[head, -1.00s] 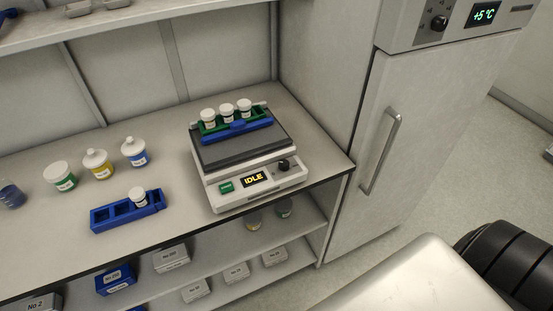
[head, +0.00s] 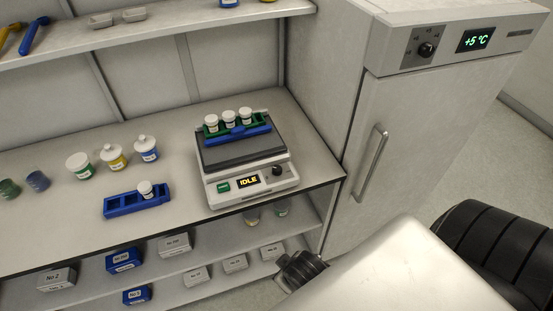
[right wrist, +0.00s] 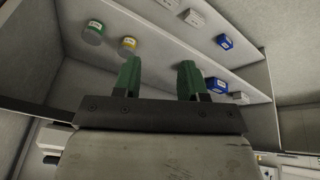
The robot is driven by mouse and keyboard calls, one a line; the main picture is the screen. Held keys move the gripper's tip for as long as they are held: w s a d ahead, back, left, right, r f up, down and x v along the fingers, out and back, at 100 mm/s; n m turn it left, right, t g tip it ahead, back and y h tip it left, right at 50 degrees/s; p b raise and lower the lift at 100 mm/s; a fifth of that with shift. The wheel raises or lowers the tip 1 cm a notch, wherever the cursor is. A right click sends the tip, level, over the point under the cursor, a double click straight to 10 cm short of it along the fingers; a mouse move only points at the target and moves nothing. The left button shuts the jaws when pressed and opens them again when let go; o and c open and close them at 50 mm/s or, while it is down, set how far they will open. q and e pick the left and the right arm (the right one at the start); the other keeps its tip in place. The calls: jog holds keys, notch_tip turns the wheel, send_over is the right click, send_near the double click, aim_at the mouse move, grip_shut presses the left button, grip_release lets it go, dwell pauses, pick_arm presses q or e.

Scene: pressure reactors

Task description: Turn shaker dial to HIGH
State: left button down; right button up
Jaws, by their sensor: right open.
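The shaker (head: 215,195) stands on the bench in the head view, a pale box with a dark platform. The dial's marking is too small to read. A rack (head: 238,134) with three white-capped vials lies on the platform. My right gripper (right wrist: 160,78) shows two green fingers, spread apart and empty, in the right wrist view. A dark part of my arm shows below the bench in the head view. My left gripper is not in view.
A blue rack (head: 122,206) with one vial and several jars (head: 114,158) stand left of the shaker. The lower shelf holds boxes (head: 124,260). A fridge (head: 350,150) with a handle (head: 374,163) stands to the right. The bench front edge before the shaker is clear.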

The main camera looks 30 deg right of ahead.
jog(key=w+a+r+n+t+p, duration=0.1)
jog(key=w+r+n+t, duration=0.1)
jog(key=w+r+t, duration=0.5)
jog(key=w+a+r+n+t+y+p, duration=0.15)
jog(key=w+r, duration=0.25)
jog(key=r, duration=0.8)
jog(key=w+a+r+n+t, duration=0.1)
jog(key=w+r+n+t, duration=0.2)
jog(key=w+r, duration=0.45)
jog(key=w+a+r+n+t+y, duration=0.1)
jog(key=a+r+n+t+y, duration=0.2)
jog(key=a+r+n+y, duration=0.45)
jog(key=n+g+h, duration=0.9)
jog(key=n+g, duration=1)
jog(key=n, duration=0.4)
send_over(277, 168)
notch_tip(277, 168, down, 10)
notch_tip(277, 168, down, 10)
jog(key=b, duration=0.7)
jog(key=shift+f, duration=0.25)
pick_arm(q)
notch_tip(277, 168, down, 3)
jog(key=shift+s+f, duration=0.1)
